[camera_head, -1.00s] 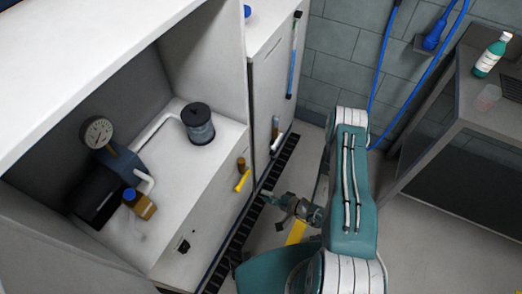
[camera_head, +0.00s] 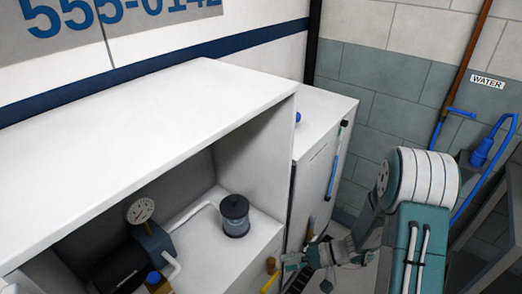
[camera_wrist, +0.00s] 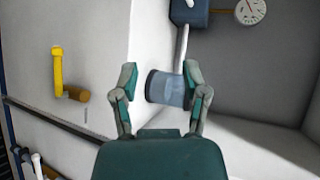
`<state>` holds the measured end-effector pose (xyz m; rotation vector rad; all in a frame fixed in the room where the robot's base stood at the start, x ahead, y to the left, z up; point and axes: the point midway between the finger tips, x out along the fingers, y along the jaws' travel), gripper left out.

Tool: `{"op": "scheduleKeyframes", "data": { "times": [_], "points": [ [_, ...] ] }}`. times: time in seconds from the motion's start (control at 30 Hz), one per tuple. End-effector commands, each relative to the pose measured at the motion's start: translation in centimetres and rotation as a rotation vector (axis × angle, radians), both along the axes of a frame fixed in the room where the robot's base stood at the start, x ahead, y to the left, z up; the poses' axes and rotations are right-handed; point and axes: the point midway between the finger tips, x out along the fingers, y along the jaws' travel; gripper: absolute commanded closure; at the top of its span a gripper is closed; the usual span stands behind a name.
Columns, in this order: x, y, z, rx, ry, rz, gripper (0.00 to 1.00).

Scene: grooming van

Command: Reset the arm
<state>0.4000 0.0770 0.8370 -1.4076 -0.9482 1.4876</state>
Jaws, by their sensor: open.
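My gripper (camera_wrist: 160,95) is open in the wrist view, its two teal-tipped fingers spread apart. A clear canister with a dark lid (camera_wrist: 167,88) shows beyond and between the fingers; I see no sign that they hold it. In the head view my gripper (camera_head: 292,262) is low, in front of the cabinet, to the right of and below the canister (camera_head: 235,216). My teal and white arm reaches down from the right side of the head view.
The open cabinet (camera_head: 180,92) also holds a pump with a gauge (camera_head: 141,210). A yellow-handled valve (camera_head: 270,272) sticks out from its front. A tall white cabinet (camera_head: 322,165) stands behind. Blue hose and a pipe run along the tiled wall at right.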

Motion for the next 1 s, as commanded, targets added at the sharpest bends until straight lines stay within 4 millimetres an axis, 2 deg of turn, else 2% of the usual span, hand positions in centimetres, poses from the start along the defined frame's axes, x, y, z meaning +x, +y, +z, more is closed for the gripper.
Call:
{"op": "scheduleKeyframes", "data": {
  "times": [0.03, 0.1, 0.4, 0.67, 1.0],
  "points": [
    [-0.3, 0.1, 1.6, -0.034, -0.008, 0.032, 0.42],
    [-0.9, 0.2, 3.4, -0.086, -0.005, 0.073, 0.42],
    [-4.2, -0.2, 10.1, -0.348, -0.022, 0.190, 0.42],
    [-7.2, -1.4, 14.8, -0.605, -0.077, 0.202, 0.42],
    [-10.9, -4.0, 20.4, -0.928, -0.220, 0.088, 0.42]
  ]
}}
